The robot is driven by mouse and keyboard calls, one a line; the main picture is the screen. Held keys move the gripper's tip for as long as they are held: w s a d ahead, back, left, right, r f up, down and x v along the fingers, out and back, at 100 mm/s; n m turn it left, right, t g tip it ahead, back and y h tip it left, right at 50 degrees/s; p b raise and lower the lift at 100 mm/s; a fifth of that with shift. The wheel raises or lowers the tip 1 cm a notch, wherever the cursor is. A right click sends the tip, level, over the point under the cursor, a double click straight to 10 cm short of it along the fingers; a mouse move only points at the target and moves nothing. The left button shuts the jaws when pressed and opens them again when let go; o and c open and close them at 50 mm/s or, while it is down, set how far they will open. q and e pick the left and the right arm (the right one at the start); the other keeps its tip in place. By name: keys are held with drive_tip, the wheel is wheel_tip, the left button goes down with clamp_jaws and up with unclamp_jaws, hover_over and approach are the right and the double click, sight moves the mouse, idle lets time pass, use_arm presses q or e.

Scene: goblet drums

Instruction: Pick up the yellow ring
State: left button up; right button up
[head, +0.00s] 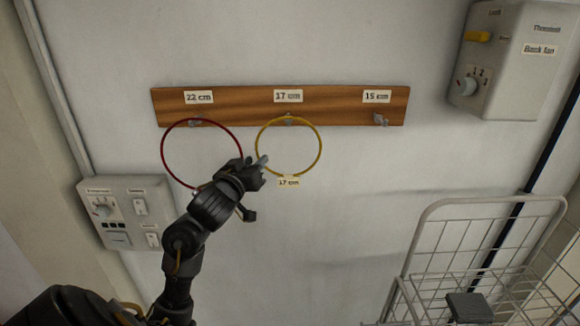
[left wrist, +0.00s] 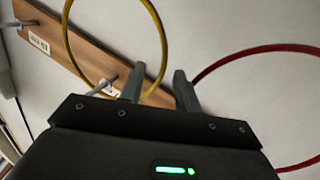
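The yellow ring (head: 321,150) hangs from the middle hook of a wooden rail (head: 245,105), under the label "17 cm". A small "17 cm" tag (head: 289,182) sits at its lower edge. My left gripper (head: 261,163) is at the ring's lower left side. In the left wrist view its two fingers (left wrist: 158,88) are apart, and the edge of the yellow ring (left wrist: 163,50) runs across the gap between them. I cannot tell whether the ring lies between the fingers or behind them. I cannot make out my right gripper.
A red ring (head: 162,150) hangs close to the left, under "22 cm". The right hook (head: 380,119), under "15 cm", is empty. A switch panel (head: 126,212) is at lower left, a control box (head: 512,60) at upper right, and a white wire basket (head: 415,245) at lower right.

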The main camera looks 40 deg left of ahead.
use_arm(q)
drive_tip(key=x, duration=0.5)
drive_tip(key=shift+w+a+f, duration=0.15)
drive_tip(key=shift+w+a, duration=0.05)
drive_tip(key=shift+w, duration=0.15)
drive_tip(key=shift+s, duration=0.1)
drive_tip(key=shift+c, duration=0.2)
clamp_jaws()
